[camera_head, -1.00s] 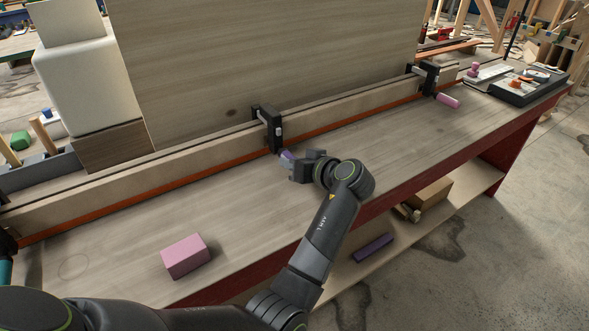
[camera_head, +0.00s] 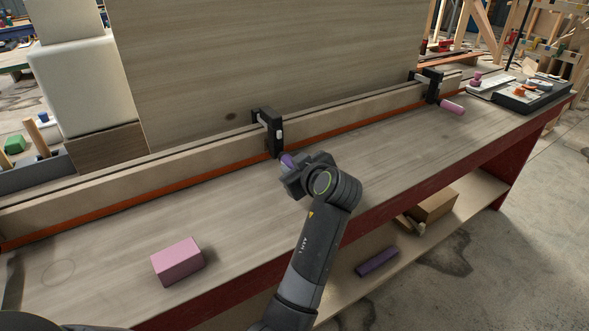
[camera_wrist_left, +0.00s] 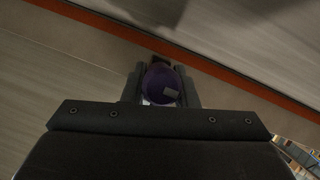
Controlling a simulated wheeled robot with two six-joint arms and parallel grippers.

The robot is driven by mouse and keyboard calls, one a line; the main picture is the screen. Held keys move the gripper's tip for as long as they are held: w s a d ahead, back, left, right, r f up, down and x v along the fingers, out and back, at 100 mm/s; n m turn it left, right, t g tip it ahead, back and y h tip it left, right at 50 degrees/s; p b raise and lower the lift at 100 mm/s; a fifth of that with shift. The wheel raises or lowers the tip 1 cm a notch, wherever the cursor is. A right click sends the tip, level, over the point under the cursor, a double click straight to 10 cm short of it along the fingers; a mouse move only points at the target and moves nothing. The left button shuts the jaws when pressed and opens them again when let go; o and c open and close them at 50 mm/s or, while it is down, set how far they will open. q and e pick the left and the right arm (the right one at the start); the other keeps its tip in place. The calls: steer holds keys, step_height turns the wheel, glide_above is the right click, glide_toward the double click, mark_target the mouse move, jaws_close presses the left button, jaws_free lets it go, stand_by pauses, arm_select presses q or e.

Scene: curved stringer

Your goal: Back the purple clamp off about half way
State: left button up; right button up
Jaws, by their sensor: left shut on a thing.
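The purple clamp has a black body (camera_head: 269,132) on the wooden rail and a purple handle (camera_head: 287,160) that points out toward me. My left gripper (camera_head: 293,170) is shut on that handle, with its fingers on either side of it. In the left wrist view the round purple handle end (camera_wrist_left: 161,84), with a pale patch, sits between the fingertips (camera_wrist_left: 160,88). The fingers cover part of the handle in the head view. My right gripper is not in view.
A second clamp with a pink handle (camera_head: 451,107) is on the rail to the right. A pink block (camera_head: 177,261) lies on the bench at the front left. A black tray (camera_head: 530,95) stands at the far right. A purple bar (camera_head: 377,261) lies on the lower shelf.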

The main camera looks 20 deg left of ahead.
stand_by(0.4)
arm_select(q)
steer(key=o, duration=1)
